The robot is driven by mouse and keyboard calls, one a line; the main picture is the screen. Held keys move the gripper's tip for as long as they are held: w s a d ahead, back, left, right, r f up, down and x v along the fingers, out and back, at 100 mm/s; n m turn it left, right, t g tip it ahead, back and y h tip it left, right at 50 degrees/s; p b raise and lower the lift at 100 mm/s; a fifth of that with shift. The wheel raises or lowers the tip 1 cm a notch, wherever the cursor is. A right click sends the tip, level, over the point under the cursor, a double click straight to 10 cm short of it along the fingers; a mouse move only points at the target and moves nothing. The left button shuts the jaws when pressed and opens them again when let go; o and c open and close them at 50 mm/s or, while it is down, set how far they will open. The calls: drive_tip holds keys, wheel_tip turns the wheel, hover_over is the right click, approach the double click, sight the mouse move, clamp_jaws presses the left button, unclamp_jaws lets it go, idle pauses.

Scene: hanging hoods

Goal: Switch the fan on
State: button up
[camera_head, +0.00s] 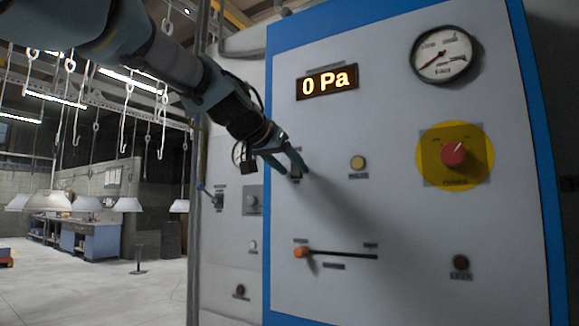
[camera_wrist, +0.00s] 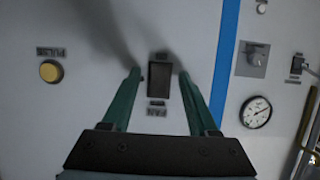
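A dark rectangular switch (camera_wrist: 159,80) is on the pale panel in the wrist view, with small labels above and below it. One label seems to read FAN upside down. My gripper (camera_wrist: 160,74) is open, with one green finger on each side of the switch and nothing between them but the switch face. I cannot tell whether the fingertips touch the panel. In the head view my gripper (camera_head: 296,166) reaches the panel's left part, and the switch (camera_head: 295,172) is partly hidden by the fingers. The display (camera_head: 328,82) reads 0 Pa.
The panel also has a yellow button (camera_head: 358,162), a red knob on a yellow disc (camera_head: 454,153), a round gauge (camera_head: 443,54), an orange-ended slider (camera_head: 301,252) and a dark red button (camera_head: 461,262). Hanging hoods (camera_head: 48,202) are at far left.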

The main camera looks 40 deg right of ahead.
clamp_jaws()
idle(0.4)
drive_tip(key=shift+f+b, duration=0.35)
drive_tip(key=shift+b, duration=0.7)
drive_tip(key=b, duration=0.2)
drive_tip(key=shift+f+h+b, duration=0.15)
drive_tip(key=shift+h+b, duration=0.15)
drive_tip(key=shift+h, duration=0.1)
drive_tip(key=shift+b, duration=0.7)
drive_tip(key=h+b, duration=0.1)
drive_tip(key=b, duration=0.4)
drive_tip(key=shift+f, duration=0.15)
drive_tip(key=shift+r+t+h+b, duration=0.2)
drive_tip(key=shift+t+h+b, duration=0.15)
drive_tip(key=shift+b, duration=0.75)
